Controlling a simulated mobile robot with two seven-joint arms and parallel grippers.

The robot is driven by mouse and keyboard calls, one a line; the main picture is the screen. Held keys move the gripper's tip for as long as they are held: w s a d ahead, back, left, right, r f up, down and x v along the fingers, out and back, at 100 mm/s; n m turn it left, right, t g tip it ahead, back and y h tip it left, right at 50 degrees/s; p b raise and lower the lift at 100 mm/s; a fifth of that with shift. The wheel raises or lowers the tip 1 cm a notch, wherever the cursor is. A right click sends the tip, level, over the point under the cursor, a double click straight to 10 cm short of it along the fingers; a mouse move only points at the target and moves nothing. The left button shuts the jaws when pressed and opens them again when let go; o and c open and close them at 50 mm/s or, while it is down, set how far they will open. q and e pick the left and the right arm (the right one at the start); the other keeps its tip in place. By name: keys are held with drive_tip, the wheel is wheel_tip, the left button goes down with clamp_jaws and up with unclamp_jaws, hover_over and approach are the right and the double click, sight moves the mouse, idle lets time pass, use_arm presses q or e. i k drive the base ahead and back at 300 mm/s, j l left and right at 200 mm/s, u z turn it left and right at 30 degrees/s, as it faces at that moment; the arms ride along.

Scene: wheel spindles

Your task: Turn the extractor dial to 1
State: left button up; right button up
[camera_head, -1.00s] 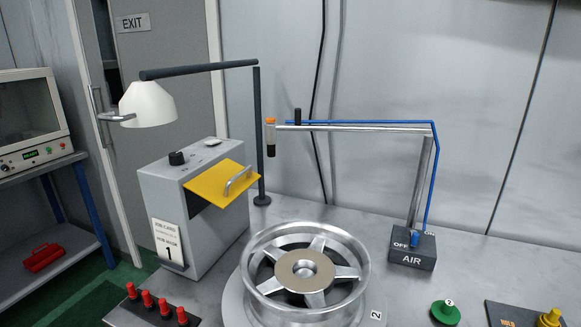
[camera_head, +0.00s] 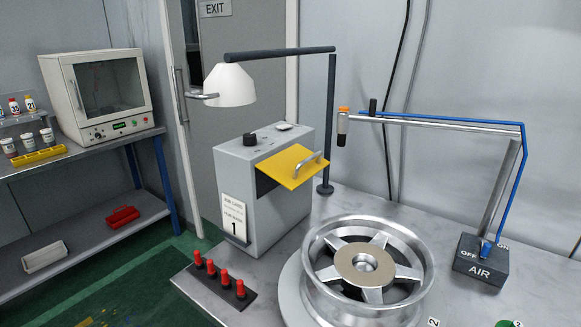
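The extractor box (camera_head: 285,197) is a grey cabinet on the metal workbench, with a yellow flap (camera_head: 293,167) with a metal handle tilted out from its front. A black round dial (camera_head: 250,139) sits on its top at the left; its markings are too small to read. A small pale button or cap (camera_head: 284,127) is also on the top. A white job card (camera_head: 234,218) with a large "1" is on the box's side. Neither of my grippers shows in the head view.
A white lamp (camera_head: 228,86) on a dark arm hangs above and left of the box. A wheel (camera_head: 367,262) stands in front right of it, with red pegs (camera_head: 226,275) at the front left. An air arm with its AIR base (camera_head: 481,262) stands at right.

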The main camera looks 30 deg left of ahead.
sight(249, 139)
drive_tip(key=u, duration=1.3)
